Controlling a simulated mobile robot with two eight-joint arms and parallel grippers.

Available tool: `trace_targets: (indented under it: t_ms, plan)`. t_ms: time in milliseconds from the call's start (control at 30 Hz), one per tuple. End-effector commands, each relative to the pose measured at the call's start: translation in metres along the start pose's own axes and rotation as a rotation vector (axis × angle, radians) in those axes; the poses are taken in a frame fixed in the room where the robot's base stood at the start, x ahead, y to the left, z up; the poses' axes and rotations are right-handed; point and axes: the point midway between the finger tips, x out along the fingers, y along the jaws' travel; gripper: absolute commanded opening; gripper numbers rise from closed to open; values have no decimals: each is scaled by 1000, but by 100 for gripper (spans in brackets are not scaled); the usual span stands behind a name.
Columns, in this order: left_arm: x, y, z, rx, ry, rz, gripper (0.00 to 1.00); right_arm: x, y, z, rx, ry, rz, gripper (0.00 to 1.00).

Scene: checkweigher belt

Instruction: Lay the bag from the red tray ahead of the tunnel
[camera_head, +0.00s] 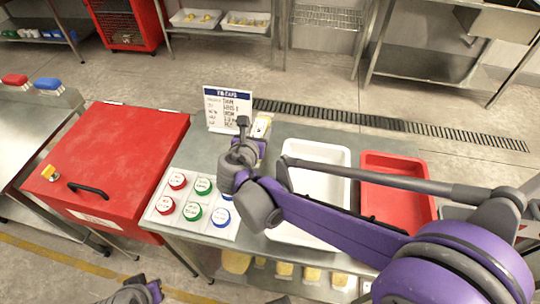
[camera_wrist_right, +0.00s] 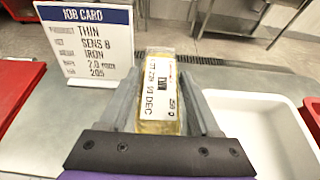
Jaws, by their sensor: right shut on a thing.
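The bag (camera_wrist_right: 157,100), yellowish with a white printed label, stands between the fingers of my right gripper (camera_wrist_right: 158,118) in the right wrist view. The gripper is shut on it. In the head view the bag (camera_head: 261,127) shows just past my right gripper (camera_head: 255,142), close to the job card. The red tray (camera_head: 426,207) is at the right, partly behind my right arm; its visible floor is bare. A large red box (camera_head: 130,145) with a black handle stands at the left; it may be the tunnel. Part of my left arm, perhaps its gripper (camera_head: 148,290), shows at the bottom edge.
A job card (camera_head: 228,108) stands upright left of the bag. A white tray (camera_head: 318,150), partly behind my arm, lies between bag and red tray. A panel of red, green and blue round pieces (camera_head: 164,218) is at the front left. A steel belt or table (camera_head: 30,130) lies far left.

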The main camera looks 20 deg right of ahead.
Motion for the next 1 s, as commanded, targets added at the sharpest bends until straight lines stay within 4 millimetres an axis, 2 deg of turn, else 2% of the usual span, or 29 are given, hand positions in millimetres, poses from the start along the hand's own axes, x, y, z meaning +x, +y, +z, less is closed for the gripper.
trace_targets:
  t_ms: [100,267,500,900,933,1000]
  plan:
    - [3,0,2,0,-1,0,0,8,0,-18,-1,0,0,0]
    - [5,0,4,0,-2,0,0,14,0,-32,0,0,0,0]
    - [10,0,6,0,-4,0,0,26,0,-61,-1,0,0,0]
    - [13,0,8,0,-5,0,0,27,0,-66,-1,0,1,0]
    - [12,0,8,0,-5,0,0,27,0,-66,0,0,1,67]
    - [12,0,8,0,-5,0,0,27,0,-65,0,0,1,80]
